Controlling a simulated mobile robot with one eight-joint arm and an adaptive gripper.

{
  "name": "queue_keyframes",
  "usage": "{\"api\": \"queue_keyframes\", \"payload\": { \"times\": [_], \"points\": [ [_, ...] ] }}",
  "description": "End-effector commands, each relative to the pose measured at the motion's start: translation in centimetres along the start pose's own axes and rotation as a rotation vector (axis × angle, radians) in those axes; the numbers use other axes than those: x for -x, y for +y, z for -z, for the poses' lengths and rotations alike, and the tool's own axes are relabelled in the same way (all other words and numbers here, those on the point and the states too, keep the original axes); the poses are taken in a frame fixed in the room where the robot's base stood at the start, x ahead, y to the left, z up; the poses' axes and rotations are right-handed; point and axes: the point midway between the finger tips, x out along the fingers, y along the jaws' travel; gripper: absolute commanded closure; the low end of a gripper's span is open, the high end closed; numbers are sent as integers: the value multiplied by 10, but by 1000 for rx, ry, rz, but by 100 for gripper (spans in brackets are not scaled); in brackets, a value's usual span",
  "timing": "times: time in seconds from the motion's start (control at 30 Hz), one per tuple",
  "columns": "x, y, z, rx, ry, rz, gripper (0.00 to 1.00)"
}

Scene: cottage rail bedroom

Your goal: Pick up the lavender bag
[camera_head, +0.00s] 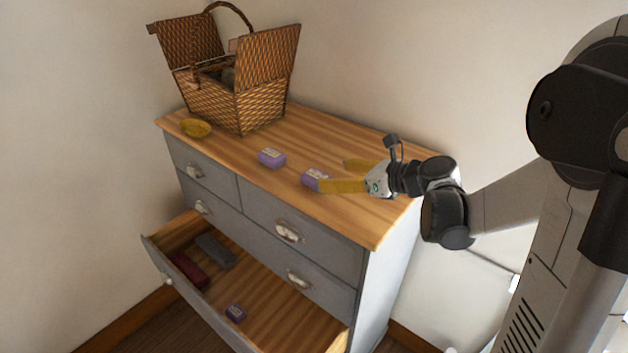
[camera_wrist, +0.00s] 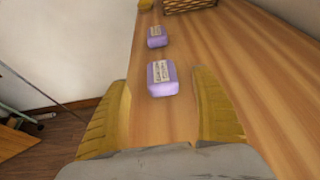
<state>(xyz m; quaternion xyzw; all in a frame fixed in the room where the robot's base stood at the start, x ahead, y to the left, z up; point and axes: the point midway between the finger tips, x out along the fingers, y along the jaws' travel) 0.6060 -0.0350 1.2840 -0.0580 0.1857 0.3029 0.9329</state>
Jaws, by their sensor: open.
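Two small lavender bags with pale labels lie on the wooden dresser top. The nearer lavender bag (camera_head: 313,178) is by my gripper's fingertips. In the wrist view this bag (camera_wrist: 162,78) lies just ahead of the gap between the fingers. The other lavender bag (camera_head: 271,158) lies farther left, toward the basket, and shows beyond the first in the wrist view (camera_wrist: 157,37). A third, similar purple item (camera_head: 236,313) lies in the open drawer. My gripper (camera_head: 345,174) has yellow fingers, spread open and empty, low over the dresser top. It also shows in the wrist view (camera_wrist: 160,100).
An open wicker basket (camera_head: 232,104) stands at the back left of the dresser top (camera_head: 345,222). A yellow oval object (camera_head: 196,128) lies beside it. The lower drawer (camera_head: 275,292) is pulled out, holding a dark red item (camera_head: 188,270) and a grey item (camera_head: 215,249). Walls stand behind.

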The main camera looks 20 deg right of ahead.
Motion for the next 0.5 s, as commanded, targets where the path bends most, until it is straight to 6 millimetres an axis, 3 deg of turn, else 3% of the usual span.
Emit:
{"api": "queue_keyframes", "payload": {
  "times": [0.5],
  "points": [
    [-65,0,6,5,2,-1,24]
  ]
}}
